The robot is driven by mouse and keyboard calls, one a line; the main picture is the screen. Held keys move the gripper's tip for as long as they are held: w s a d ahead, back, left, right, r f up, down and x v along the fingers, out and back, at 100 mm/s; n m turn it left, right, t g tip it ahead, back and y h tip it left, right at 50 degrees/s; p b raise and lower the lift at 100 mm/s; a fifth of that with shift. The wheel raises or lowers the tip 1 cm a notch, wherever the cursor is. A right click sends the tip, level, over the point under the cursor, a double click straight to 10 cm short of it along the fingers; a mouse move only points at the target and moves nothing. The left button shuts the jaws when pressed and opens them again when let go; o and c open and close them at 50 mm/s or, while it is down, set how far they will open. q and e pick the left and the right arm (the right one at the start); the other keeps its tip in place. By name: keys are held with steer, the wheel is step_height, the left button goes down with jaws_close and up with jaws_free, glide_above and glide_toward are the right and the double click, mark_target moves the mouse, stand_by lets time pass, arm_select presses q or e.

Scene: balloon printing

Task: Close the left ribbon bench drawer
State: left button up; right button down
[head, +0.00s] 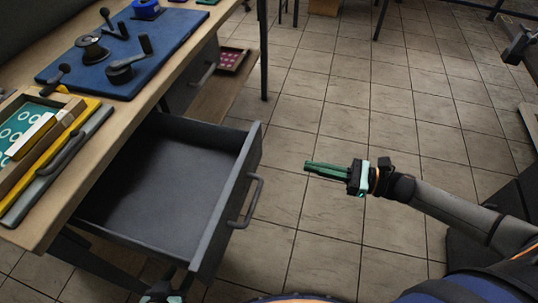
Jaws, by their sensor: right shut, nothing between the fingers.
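The grey ribbon bench drawer (160,190) is pulled far out from under the wooden bench and looks empty inside. Its bar handle (256,203) is on the front panel, facing right. My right gripper (309,168) is shut and empty, pointing left. It is out over the floor to the right of the drawer front, apart from the handle. Part of my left gripper (163,297) shows at the bottom edge, by the drawer's near lower corner. Its fingers are mostly hidden or cut off.
The wooden bench top (152,92) holds a blue mat (165,62) with dark spools and cranks, and a tray (45,160) with teal and yellow items. A second drawer (203,75) sits farther along, beside a low shelf (222,95). Tiled floor (340,100) is open right of the bench.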

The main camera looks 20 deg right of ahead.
glide_toward(257, 154)
steer(key=x, duration=0.5)
steer(key=shift+w+a+p, duration=0.1)
steer(key=shift+w+p, duration=0.1)
steer(key=shift+p, duration=0.1)
steer(key=shift+w+a+f, duration=0.1)
steer(key=shift+w+a, duration=0.3)
steer(key=shift+a, duration=0.25)
steer(key=shift+w+a, duration=0.1)
